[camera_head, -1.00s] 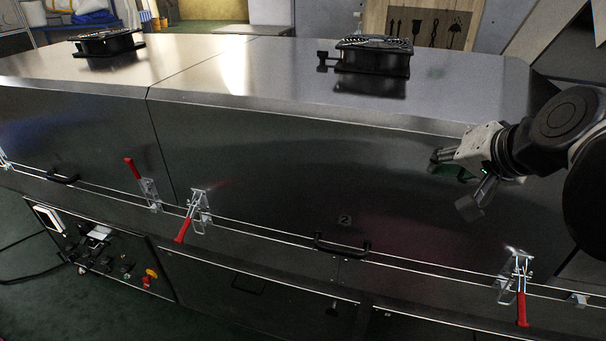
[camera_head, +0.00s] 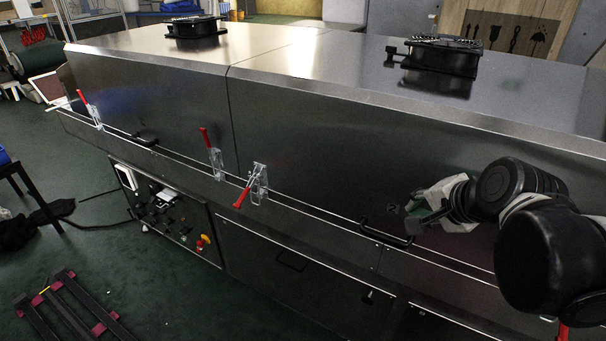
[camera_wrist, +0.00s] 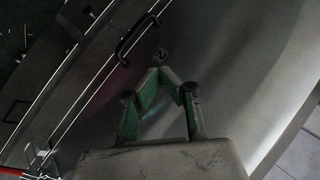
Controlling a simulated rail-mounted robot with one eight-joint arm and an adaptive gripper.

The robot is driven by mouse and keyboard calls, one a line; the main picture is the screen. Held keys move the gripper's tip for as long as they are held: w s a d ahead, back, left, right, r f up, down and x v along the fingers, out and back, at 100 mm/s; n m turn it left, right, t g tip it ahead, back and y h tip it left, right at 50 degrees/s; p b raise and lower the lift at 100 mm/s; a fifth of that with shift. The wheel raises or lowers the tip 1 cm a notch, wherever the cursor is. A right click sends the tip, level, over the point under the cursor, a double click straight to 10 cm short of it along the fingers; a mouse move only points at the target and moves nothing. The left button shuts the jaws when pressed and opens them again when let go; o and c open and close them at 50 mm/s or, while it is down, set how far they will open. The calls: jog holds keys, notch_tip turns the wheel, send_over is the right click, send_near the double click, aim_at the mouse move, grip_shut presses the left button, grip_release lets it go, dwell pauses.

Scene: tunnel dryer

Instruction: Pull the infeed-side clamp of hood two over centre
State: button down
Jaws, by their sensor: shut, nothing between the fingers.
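Hood two is the steel cover (camera_head: 330,150) marked with a "2" (camera_head: 392,209). The clamp at its left end (camera_head: 257,184) has its red handle (camera_head: 241,198) slanting down and left. At its right end, only a bit of another clamp's red handle (camera_head: 563,331) shows below my arm; the rest is hidden. My gripper (camera_head: 416,212) is in front of hood two, beside the "2" and above the black handle, well right of the left clamp. In the wrist view, my gripper (camera_wrist: 159,73) is shut and empty, its green-padded fingers meeting at the tips.
Hood two's black bar handle (camera_head: 386,234) sticks out below my gripper. The left hood's two clamps (camera_head: 216,160) (camera_head: 91,110) have red handles up. Fans (camera_head: 440,55) stand on top. A dark rack (camera_head: 68,308) lies on the floor at left.

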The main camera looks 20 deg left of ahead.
aim_at(247, 190)
jog(key=w+a+f+m+g+y+b, duration=0.1)
jog(key=a+f, duration=0.5)
jog(key=a, duration=0.8)
jog(key=w+a+f+m+g+y+b, duration=0.1)
jog(key=a+f+m, duration=0.4)
jog(key=a, duration=1)
jog(key=w+a+f+m+g+y+b, duration=0.1)
jog(key=w+a+f+m+y+b, duration=0.1)
jog(key=a+f, duration=0.6)
jog(key=shift+w+a+m+y, duration=0.6)
jog(key=shift+a+m+y, duration=0.6)
jog(key=shift+a, duration=2.4)
jog(key=shift+r, duration=0.1)
